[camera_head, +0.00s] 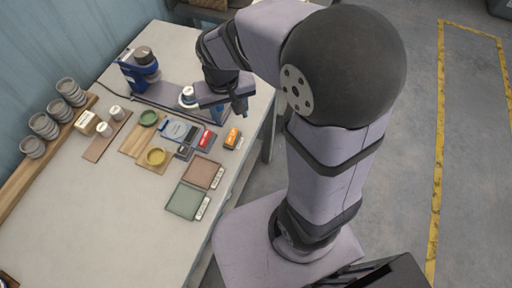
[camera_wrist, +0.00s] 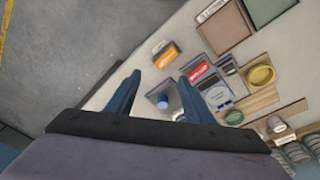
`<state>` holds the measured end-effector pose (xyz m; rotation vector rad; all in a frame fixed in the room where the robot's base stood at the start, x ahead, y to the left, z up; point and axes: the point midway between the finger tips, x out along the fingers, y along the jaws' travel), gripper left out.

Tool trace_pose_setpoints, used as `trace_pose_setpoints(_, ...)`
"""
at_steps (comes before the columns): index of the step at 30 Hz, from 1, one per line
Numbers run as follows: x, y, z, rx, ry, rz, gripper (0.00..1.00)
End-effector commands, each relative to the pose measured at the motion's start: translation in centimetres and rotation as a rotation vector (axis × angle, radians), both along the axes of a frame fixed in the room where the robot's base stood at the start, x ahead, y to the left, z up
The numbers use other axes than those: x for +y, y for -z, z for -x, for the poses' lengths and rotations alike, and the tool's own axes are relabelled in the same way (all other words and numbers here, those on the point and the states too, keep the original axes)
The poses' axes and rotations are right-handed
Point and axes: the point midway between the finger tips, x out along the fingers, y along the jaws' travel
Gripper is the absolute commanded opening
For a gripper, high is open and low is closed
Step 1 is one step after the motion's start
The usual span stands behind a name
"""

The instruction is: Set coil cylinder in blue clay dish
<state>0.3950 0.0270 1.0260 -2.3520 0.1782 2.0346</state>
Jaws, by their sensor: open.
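My gripper (camera_head: 233,112) is over the far right part of the table. In the wrist view its two blue fingers (camera_wrist: 160,77) are apart with nothing held between them. A small blue-topped piece (camera_wrist: 162,101) shows below, between the fingers. I cannot pick out the coil cylinder for certain; several grey ribbed cylinders (camera_head: 42,126) stand on a wooden board at the left. No clearly blue dish shows. A green round dish (camera_head: 148,118) and a yellow round dish (camera_head: 156,157) sit on wooden boards; both also appear in the wrist view, the yellow one (camera_wrist: 261,76) more clearly.
A blue machine (camera_head: 138,70) stands at the back. A blue-grey device (camera_head: 180,131), red box (camera_head: 206,139) and orange box (camera_head: 232,138) lie near my gripper. Brown (camera_head: 203,172) and green (camera_head: 186,201) trays lie nearer the front.

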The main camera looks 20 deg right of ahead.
Motion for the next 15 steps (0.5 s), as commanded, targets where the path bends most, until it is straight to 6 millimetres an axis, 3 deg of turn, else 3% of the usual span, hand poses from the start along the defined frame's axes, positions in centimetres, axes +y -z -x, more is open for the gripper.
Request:
trace_pose_setpoints(3, -1.8, 1.6, 5.2, 0.068, -0.035, -0.022, 0.48)
trace_pose_setpoints(6, -2.4, 2.7, 8.4, 0.107, -0.064, -0.040, 0.48)
trace_pose_setpoints(10, -2.7, 3.5, 10.8, 0.135, -0.088, -0.058, 0.48)
trace_pose_setpoints(15, -2.8, 3.8, 11.6, 0.144, -0.098, -0.062, 0.48)
